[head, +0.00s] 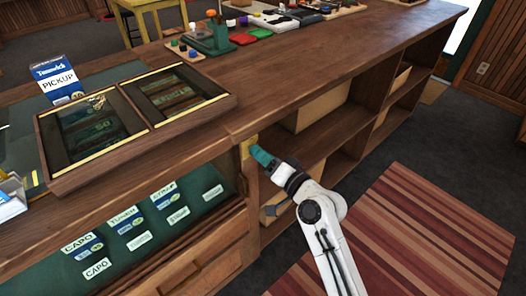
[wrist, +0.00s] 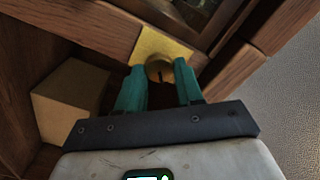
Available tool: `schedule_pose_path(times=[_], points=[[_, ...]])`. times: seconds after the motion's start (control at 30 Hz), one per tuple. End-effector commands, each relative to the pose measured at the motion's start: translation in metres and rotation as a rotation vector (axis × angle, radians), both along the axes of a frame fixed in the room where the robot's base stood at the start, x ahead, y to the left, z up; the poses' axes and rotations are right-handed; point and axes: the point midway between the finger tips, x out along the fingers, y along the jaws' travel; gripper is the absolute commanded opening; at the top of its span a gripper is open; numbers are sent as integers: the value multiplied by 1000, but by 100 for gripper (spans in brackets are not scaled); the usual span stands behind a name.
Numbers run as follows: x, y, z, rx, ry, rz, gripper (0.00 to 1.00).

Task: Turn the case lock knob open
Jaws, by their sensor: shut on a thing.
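The round brass case lock knob (wrist: 160,66) sits on a square brass plate (wrist: 170,44) on the wooden post of the counter. The plate also shows in the head view (head: 246,149), where my gripper hides the knob. My gripper (wrist: 160,73) has its two teal fingers on either side of the knob and is shut on it. A dark upright slot shows on the knob's face. In the head view my gripper (head: 257,153) reaches the post from the right, just below the counter top.
The glass-fronted display case (head: 140,215) with capo labels is left of the post. Open shelves (head: 335,150) with boxes run to the right. A two-pane wooden display tray (head: 150,118) lies on the counter above. A striped rug (head: 420,235) covers the floor.

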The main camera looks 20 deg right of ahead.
Motion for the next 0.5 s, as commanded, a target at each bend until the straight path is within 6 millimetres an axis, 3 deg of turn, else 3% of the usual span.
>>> schedule_pose_path(times=[0.5], points=[[0, -2, 0, 435, 143, -3, 5]])
